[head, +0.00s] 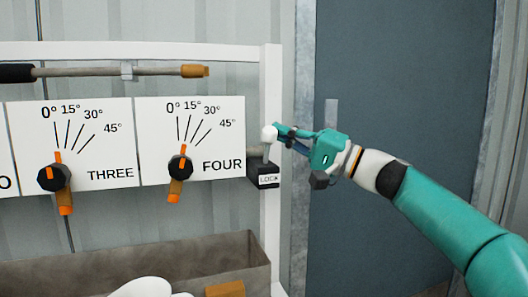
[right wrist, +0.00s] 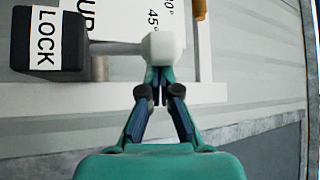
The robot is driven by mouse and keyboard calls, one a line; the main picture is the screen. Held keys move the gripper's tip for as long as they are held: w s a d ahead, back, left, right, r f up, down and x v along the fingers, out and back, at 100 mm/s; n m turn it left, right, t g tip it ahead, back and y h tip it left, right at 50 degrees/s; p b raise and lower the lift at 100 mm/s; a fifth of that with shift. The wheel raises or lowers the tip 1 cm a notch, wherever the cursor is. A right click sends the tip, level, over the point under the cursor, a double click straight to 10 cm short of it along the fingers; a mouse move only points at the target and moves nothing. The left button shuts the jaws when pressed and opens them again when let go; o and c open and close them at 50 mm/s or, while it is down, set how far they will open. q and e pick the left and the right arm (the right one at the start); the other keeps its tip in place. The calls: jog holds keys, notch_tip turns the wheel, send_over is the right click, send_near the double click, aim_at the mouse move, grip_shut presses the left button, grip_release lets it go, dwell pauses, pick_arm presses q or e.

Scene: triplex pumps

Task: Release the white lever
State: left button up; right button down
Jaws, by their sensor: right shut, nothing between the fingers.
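The white lever shows as a white knob (head: 269,133) on a short metal rod above the black LOCK box (head: 264,175), at the right post of the panel frame. In the right wrist view the knob (right wrist: 163,48) is at the top centre, with its rod running left to the LOCK box (right wrist: 48,42). My right gripper (head: 279,130) is shut and empty. Its fingertips (right wrist: 160,74) are right at the knob's near side; I cannot tell whether they touch it. My left gripper is not in view.
A trough (head: 130,265) is below. A dark door (head: 400,90) stands to the right.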

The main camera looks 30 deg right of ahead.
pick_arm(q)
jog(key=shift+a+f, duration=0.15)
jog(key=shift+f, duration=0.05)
pick_arm(e)
jog(key=shift+a, duration=0.1)
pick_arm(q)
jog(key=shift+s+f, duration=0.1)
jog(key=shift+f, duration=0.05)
pick_arm(e)
jog(key=shift+s+f, duration=0.1)
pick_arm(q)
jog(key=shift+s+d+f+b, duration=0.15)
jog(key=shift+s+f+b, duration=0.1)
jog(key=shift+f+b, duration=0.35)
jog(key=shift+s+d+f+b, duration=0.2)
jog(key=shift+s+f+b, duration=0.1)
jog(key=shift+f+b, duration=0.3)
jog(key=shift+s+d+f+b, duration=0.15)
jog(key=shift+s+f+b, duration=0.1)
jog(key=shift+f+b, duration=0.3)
pick_arm(e)
jog(key=v, duration=1)
